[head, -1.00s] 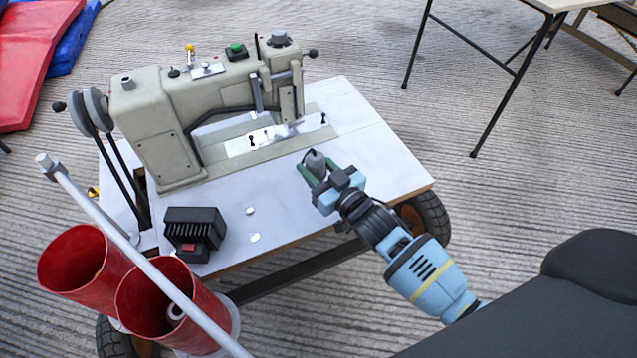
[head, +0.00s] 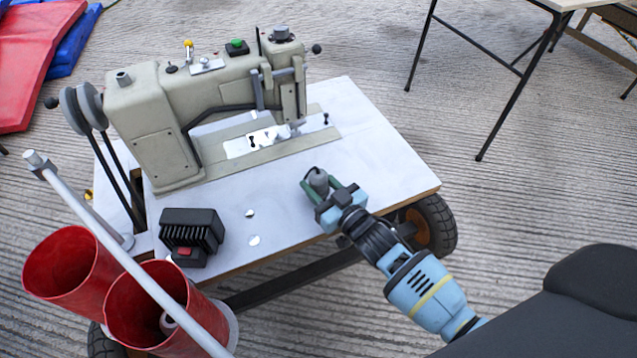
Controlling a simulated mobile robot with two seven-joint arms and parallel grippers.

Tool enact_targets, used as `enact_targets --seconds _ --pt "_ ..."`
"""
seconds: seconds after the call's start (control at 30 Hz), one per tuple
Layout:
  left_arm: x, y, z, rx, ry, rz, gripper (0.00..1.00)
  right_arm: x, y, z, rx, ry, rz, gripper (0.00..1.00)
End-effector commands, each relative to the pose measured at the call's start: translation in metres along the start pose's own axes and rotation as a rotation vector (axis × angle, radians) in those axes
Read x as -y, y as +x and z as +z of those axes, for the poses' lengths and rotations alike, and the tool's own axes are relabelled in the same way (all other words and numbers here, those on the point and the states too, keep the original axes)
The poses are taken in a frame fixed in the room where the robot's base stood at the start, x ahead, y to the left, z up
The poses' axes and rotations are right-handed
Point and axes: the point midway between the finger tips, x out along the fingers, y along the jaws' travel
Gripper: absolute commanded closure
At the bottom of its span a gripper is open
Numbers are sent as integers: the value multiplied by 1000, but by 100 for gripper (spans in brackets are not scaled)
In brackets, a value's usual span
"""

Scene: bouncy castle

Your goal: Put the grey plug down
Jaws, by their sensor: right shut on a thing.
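The grey plug (head: 318,179) is between the green fingertips of my right gripper (head: 318,189), in the head view. The right gripper is shut on it, at the front right part of the white table top (head: 380,150). The plug looks upright and low over the table top; I cannot tell whether it touches the surface. The fingers hide part of the plug's lower side. My left gripper is not in view.
A beige sewing machine (head: 160,130) stands at the back of the wheeled table. A black box with a red switch (head: 190,235) sits at the front left, near two holes. Red tubes (head: 150,310) and a grey bar (head: 120,255) are at the left. The table's right part is clear.

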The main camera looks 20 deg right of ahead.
Motion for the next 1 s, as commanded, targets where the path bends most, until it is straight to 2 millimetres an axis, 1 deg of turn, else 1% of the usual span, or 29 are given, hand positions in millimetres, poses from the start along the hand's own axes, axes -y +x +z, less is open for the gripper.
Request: enact_targets --seconds 0.03,0.07,0.2,0.47,0.6,0.67,0.77,1.0 --pt "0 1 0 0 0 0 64 0 0 2 0 1 0 86" --pt "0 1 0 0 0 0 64 0 0 2 1 1 0 58" --pt "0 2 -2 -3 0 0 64 0 0 2 0 0 0 40" --pt "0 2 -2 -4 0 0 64 0 0 1 1 1 0 39" --pt "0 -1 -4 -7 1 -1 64 0 -3 -3 1 1 0 39" --pt "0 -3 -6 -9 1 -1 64 0 -9 -2 2 1 0 39" --pt "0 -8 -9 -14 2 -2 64 0 -25 -3 4 1 0 39" --pt "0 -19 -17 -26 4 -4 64 0 -73 -4 2 0 0 39"
